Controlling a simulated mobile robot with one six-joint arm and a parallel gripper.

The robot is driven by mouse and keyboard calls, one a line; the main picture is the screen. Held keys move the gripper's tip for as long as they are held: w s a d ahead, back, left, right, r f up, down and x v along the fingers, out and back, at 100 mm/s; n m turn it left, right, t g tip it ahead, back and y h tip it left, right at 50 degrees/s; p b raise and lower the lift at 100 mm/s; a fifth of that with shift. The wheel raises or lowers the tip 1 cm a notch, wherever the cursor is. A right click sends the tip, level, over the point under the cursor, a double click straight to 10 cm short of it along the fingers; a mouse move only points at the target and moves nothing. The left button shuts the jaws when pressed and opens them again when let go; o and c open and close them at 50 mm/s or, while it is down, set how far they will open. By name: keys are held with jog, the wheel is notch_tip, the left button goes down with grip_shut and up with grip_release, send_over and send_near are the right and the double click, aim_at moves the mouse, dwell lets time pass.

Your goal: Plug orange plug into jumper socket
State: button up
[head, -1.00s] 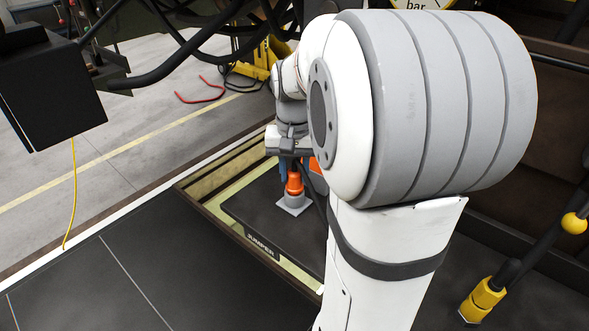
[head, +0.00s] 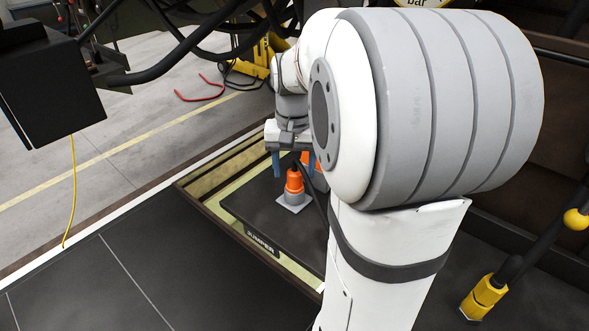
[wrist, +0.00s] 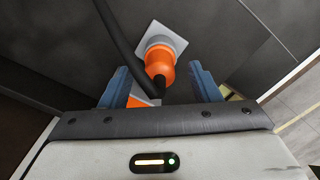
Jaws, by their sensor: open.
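The orange plug (head: 294,183) stands upright in the grey square-based socket (head: 293,204) on the dark panel labelled JUMPER. A black cable leaves the plug's top. In the wrist view the orange plug (wrist: 159,62) appears seated against the grey socket (wrist: 168,37); its exact depth cannot be told. My gripper (head: 291,170) is above the plug with its blue fingers apart. In the wrist view the open gripper (wrist: 162,80) has a finger on either side of the cable and plug end, with gaps at both sides. My arm hides part of the panel.
Another orange patch (wrist: 145,102) shows by the left finger; what it belongs to is unclear. The dark panel (head: 250,205) lies in a recess with a pale yellow frame. Black hoses hang above. A yellow-ended bar (head: 484,300) is at lower right.

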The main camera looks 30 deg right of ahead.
aim_at(294, 173)
notch_tip(294, 173, up, 7)
jog(key=shift+f, duration=0.15)
dwell(0.5)
jog(key=s+a+f+n+t, duration=0.3)
jog(key=s+a+f+n, duration=0.3)
jog(key=s+a+f, duration=0.3)
jog(key=s+a, duration=0.3)
jog(key=shift+s, duration=0.15)
